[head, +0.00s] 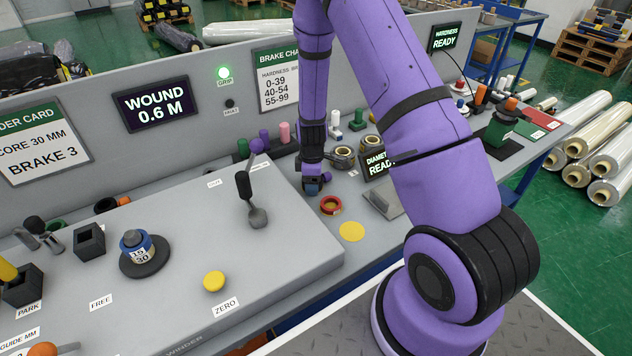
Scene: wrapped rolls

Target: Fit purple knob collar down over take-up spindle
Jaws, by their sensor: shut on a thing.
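My gripper (312,184) points down over the grey bench right of the raised panel. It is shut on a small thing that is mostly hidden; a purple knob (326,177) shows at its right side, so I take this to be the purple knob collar. Its lower edge is too small to make out. What looks like the take-up spindle (131,238) stands far to the left on the panel. It has a rounded grey top, a blue and white numbered sleeve (144,250) around it, and a black round base (146,265). My gripper is well apart from it.
A black lever (246,187) with a purple ball stands on the panel between gripper and spindle. A yellow button (214,281) and black square holder (89,241) flank the spindle. Coloured pegs stand behind.

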